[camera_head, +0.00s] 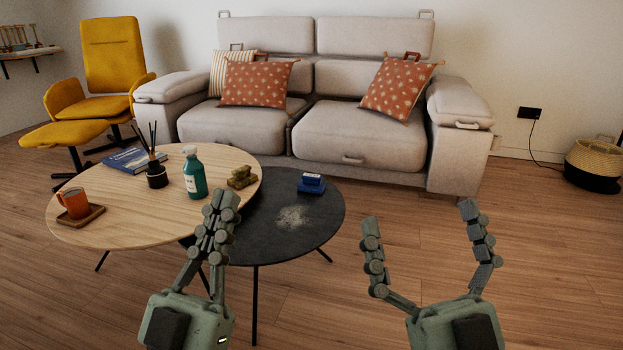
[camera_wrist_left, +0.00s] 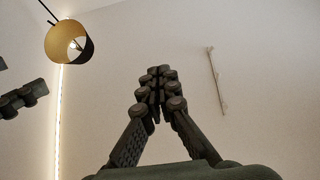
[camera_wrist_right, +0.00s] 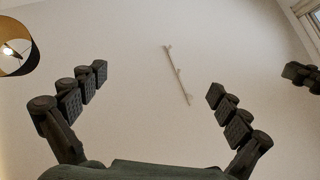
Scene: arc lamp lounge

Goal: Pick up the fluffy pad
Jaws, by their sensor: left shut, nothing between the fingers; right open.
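No object is plainly a fluffy pad; I cannot tell which small item it is. A blue block-like item (camera_head: 312,183) with a pale band lies on the black round table (camera_head: 262,240). A pale, powdery-looking patch (camera_head: 292,217) is in front of it on the same table. A lumpy olive-brown item (camera_head: 241,178) sits at the wooden table's right edge. My left gripper (camera_head: 225,197) is shut and empty, in front of the tables in the head view; its closed fingers show in the left wrist view (camera_wrist_left: 155,75). My right gripper (camera_head: 420,212) is open and empty, right of the black table.
The wooden table (camera_head: 120,225) holds an orange mug (camera_head: 74,203) on a small tray, a book (camera_head: 132,160), a reed diffuser (camera_head: 156,174) and a green spray bottle (camera_head: 194,174). A sofa (camera_head: 345,120) stands behind.

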